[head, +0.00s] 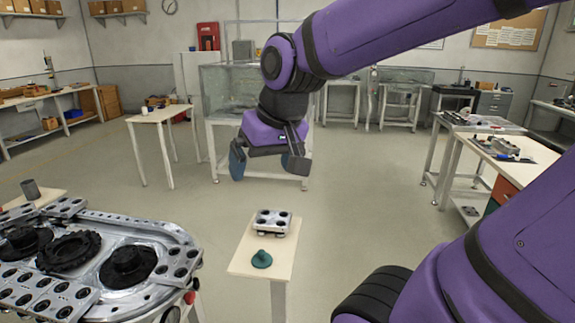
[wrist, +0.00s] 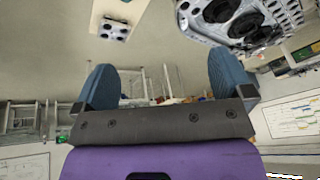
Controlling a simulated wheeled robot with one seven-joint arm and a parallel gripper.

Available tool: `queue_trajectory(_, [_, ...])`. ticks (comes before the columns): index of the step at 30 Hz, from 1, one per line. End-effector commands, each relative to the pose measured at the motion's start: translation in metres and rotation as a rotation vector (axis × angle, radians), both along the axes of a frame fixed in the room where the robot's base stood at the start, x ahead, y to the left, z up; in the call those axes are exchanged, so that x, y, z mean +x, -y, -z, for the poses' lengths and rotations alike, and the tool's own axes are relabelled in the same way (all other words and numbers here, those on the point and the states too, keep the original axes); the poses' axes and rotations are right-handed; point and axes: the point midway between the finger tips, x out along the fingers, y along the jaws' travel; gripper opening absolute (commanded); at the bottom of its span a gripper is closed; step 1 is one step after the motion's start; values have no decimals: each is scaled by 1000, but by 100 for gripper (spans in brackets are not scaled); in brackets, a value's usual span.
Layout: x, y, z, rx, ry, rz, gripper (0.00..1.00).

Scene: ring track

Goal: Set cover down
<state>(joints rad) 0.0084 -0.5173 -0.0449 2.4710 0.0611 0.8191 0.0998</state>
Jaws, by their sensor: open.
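A silver block with several round black spots on top, which may be the cover (head: 272,222), rests flat on a small pale stand (head: 248,248). It also shows near the top of the wrist view (wrist: 115,28). My gripper (head: 266,166) hangs in the air above and behind the stand in the head view, clear of the block. Its two blue fingers are wide apart with nothing between them, as the wrist view shows too (wrist: 163,72). A teal knobbed piece (head: 261,260) sits on the stand in front of the block.
The metal ring track (head: 185,243) with black round parts stands left of the stand. A small grey cylinder (head: 30,189) stands behind it. A pale table (head: 160,114) is farther back, and a workbench (head: 520,150) is at right. The floor right of the stand is clear.

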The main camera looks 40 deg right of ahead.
Motion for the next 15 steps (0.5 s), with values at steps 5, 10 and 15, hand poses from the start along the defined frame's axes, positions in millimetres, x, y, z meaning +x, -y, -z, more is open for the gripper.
queue_trajectory(5, [-42, -7, -16, -67, 61, -96, 98])
queue_trajectory(10, [-64, -9, -20, -108, 89, -144, 98])
queue_trajectory(15, [-70, -10, -21, -121, 94, -158, 98])
